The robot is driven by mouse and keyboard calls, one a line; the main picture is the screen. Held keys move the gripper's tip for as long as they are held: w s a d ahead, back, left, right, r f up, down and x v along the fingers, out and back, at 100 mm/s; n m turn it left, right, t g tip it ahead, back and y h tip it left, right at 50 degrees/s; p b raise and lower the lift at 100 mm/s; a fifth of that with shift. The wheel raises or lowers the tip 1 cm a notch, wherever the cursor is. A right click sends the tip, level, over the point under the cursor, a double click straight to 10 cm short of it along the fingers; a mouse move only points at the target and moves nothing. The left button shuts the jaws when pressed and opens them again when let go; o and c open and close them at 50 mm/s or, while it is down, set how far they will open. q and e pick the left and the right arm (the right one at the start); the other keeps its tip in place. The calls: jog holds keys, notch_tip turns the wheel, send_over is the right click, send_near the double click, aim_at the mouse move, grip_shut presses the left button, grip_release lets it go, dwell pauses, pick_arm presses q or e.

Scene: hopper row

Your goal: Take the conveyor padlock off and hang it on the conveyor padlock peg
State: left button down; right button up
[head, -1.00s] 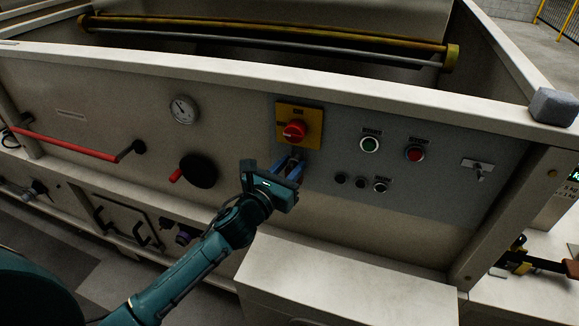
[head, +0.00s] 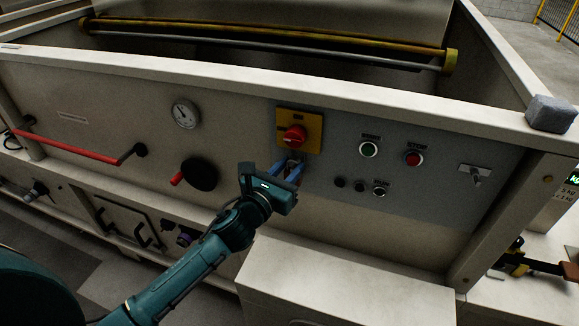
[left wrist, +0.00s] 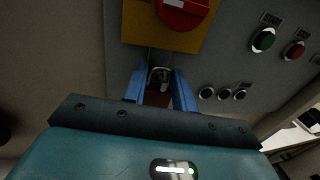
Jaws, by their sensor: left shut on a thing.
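The conveyor padlock has a dark reddish-brown body (left wrist: 157,101) and a pale metal shackle (left wrist: 160,74), seen between my blue fingers in the left wrist view. My left gripper (head: 290,171) is shut on the padlock, just below a yellow plate (head: 313,133) with a red rotary switch (head: 295,136). My gripper mostly hides the padlock in the head view. I cannot tell whether the shackle is still through anything on the switch. I cannot make out the padlock peg with certainty. My right gripper is not in view.
Green (head: 369,149) and red (head: 413,158) buttons, several small knobs and a metal fitting (head: 476,174) lie to the right on the grey panel. A gauge (head: 186,115), black disc (head: 200,172) and red lever (head: 75,146) are left. A pale box (head: 345,280) juts out below.

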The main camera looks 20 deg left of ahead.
pick_arm(q)
jog(key=shift+d+v, duration=0.25)
jog(key=shift+v, duration=0.75)
jog(key=shift+s+a, duration=0.1)
jog(key=shift+s, duration=0.2)
jog(key=shift+d+p+v, duration=0.2)
jog(key=shift+p+v, duration=0.1)
jog(key=shift+v, duration=0.65)
jog(key=c, duration=1.6)
grip_release()
jog(key=shift+c, duration=0.2)
jog(key=c, duration=0.5)
